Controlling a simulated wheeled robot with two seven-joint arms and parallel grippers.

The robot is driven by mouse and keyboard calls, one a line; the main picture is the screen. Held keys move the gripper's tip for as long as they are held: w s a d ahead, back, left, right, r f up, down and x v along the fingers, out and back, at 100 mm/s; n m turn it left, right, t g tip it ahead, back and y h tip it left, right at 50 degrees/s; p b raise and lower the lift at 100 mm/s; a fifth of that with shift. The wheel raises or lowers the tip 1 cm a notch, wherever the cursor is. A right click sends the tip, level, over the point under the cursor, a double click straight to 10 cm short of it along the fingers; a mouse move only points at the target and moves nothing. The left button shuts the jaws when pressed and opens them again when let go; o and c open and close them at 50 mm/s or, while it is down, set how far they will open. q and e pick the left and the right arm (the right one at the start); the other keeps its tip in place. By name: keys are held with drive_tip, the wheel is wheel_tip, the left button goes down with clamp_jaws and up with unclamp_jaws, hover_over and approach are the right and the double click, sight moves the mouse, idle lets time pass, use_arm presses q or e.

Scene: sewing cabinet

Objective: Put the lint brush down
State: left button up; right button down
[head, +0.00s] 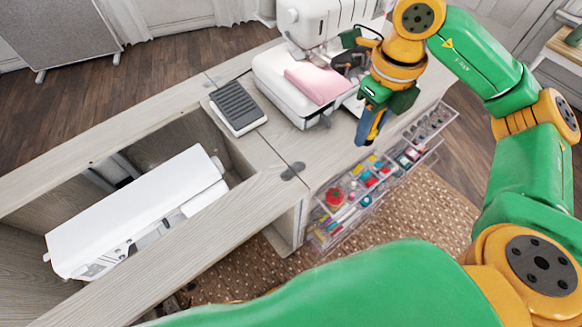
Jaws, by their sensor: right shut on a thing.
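My right gripper (372,103) points down over the right part of the sewing cabinet top (285,140), near its front edge. It is shut on the lint brush (366,127), a narrow dark blue piece hanging below the fingers. The gripper hides much of the brush, and I cannot tell whether its lower end touches the cabinet top. My left gripper is not in view.
A white sewing machine (285,92) with pink cloth (318,80) stands left of the gripper. A foot pedal (238,107) lies farther left. Clear drawers (350,200) of sewing supplies stand open in front. Another white machine (140,210) sits in the cabinet well.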

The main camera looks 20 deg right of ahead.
drive_tip(key=p, duration=0.2)
approach(291, 168)
drive_tip(key=s+d+r, duration=0.2)
drive_tip(key=d, duration=0.2)
drive_tip(key=a+f, duration=0.1)
drive_tip(key=f, duration=0.1)
drive_tip(key=w+a+f, duration=0.1)
drive_tip(key=f, duration=0.2)
drive_tip(key=w+a+f, duration=0.1)
drive_tip(key=a+f, duration=0.1)
drive_tip(key=shift+f+p, duration=0.3)
drive_tip(key=shift+f, duration=0.35)
drive_tip(key=shift+f, duration=0.1)
drive_tip(key=shift+f+b, duration=0.15)
drive_tip(key=shift+b, duration=0.15)
drive_tip(key=c, duration=0.6)
unclamp_jaws()
drive_tip(key=shift+o, duration=0.2)
